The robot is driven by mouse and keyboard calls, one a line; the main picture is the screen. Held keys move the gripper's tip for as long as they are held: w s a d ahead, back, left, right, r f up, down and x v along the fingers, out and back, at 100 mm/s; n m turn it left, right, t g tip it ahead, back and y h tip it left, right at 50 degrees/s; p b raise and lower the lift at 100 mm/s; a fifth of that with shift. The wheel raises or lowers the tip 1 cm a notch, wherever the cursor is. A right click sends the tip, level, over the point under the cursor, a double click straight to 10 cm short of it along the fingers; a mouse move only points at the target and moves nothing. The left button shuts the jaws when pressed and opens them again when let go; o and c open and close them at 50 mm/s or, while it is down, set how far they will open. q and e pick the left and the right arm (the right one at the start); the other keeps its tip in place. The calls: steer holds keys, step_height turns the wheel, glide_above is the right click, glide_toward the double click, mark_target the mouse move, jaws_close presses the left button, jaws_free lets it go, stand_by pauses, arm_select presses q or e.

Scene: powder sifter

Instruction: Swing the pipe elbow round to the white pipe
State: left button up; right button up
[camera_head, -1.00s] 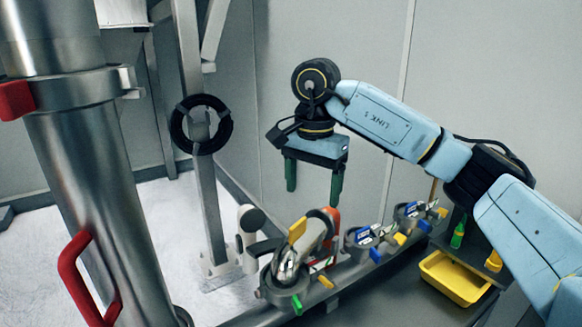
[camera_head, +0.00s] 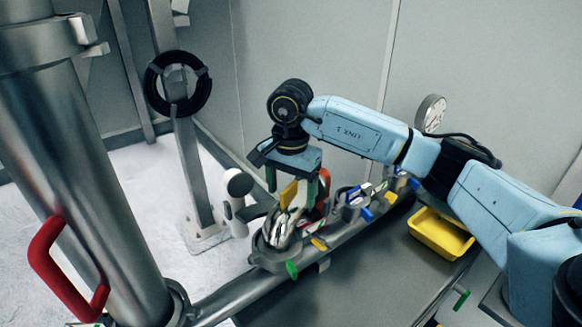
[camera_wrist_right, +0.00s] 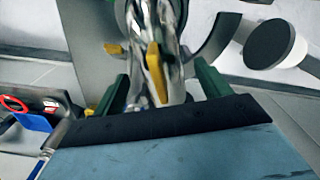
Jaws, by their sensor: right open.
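The shiny metal pipe elbow (camera_head: 281,230) sits on a round fitting on the long pipe, with a yellow tab (camera_head: 289,194) on top. The white pipe (camera_head: 239,190) stands upright just left of it, with a dark round end that shows in the right wrist view (camera_wrist_right: 270,44). My right gripper (camera_head: 297,186) is open above the elbow. In the right wrist view, the elbow (camera_wrist_right: 168,38) and its yellow tab lie between the two green fingers (camera_wrist_right: 164,88), with no clear contact. The elbow's lower end is partly hidden. My left gripper is not in view.
Several clamped ports (camera_head: 355,207) with coloured levers line the pipe to the right, close to the right finger. A yellow tray (camera_head: 440,234) lies farther right. A large steel column with a red handle (camera_head: 62,272) stands at left.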

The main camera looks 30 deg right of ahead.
steer(key=shift+f, duration=0.85)
steer(key=shift+c, duration=0.4)
steer(key=c, duration=1.4)
steer(key=shift+w+a+n+b, duration=0.2)
steer(key=shift+w+n+b, duration=0.15)
steer(key=shift+n+b, duration=0.25)
steer(key=shift+c, duration=0.2)
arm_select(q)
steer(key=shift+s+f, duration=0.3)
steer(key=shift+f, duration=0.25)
arm_select(e)
steer(key=shift+n, duration=0.4)
steer(key=shift+w, duration=0.1)
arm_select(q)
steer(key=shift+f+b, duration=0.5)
arm_select(e)
steer(key=shift+w+a+n, duration=0.3)
steer(key=shift+a+n, duration=0.05)
steer(key=shift+n, duration=0.55)
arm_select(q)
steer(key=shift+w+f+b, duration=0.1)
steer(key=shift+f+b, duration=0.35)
arm_select(e)
steer(key=shift+w+a+n, duration=0.3)
steer(key=shift+a+n, duration=0.05)
steer(key=shift+n, duration=0.55)
